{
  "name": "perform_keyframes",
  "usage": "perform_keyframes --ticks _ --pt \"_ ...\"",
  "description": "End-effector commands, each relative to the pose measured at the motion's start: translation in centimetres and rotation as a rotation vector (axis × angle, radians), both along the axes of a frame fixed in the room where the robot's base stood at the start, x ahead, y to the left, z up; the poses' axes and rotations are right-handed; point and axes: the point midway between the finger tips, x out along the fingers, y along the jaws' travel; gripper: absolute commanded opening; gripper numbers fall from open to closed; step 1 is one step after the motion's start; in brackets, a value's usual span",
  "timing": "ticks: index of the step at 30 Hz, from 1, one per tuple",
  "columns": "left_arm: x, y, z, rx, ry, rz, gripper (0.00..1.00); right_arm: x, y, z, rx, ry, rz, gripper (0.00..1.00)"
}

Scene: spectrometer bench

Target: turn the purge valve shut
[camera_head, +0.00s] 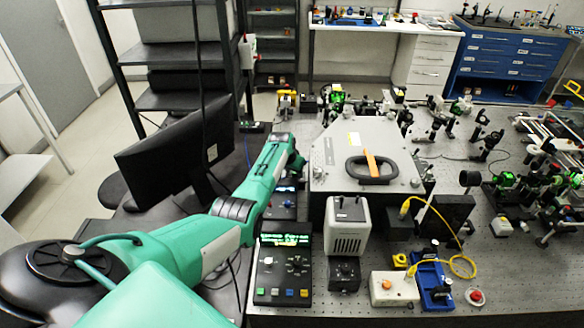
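My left arm comes in from the lower left and reaches over the bench's left edge. My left gripper (298,160) is at its far end, by the left side of the grey spectrometer housing (336,178). Its fingers are too small and dark to show whether they are open or shut. I cannot make out the purge valve for certain; it may be hidden by my gripper or arm. An orange bar (371,164) crosses the black handle (364,180) on the housing's lid. My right gripper is out of view.
A black monitor (180,150) stands left of my arm. A control box with a lit screen (285,268) and a white-topped unit (347,225) stand at the bench's front left. Optics crowd the right. The front-right bench top (530,285) is partly clear.

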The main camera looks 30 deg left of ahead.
Motion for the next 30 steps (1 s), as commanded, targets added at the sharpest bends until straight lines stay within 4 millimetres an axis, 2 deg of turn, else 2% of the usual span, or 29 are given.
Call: perform_keyframes --ticks 11,30 --pt "-1.2 -0.1 2.8 0.001 -0.002 0.000 0.39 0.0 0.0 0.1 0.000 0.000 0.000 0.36" --pt "-4.5 -0.1 11.0 0.002 -0.004 0.001 0.39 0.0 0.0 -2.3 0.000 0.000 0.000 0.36"
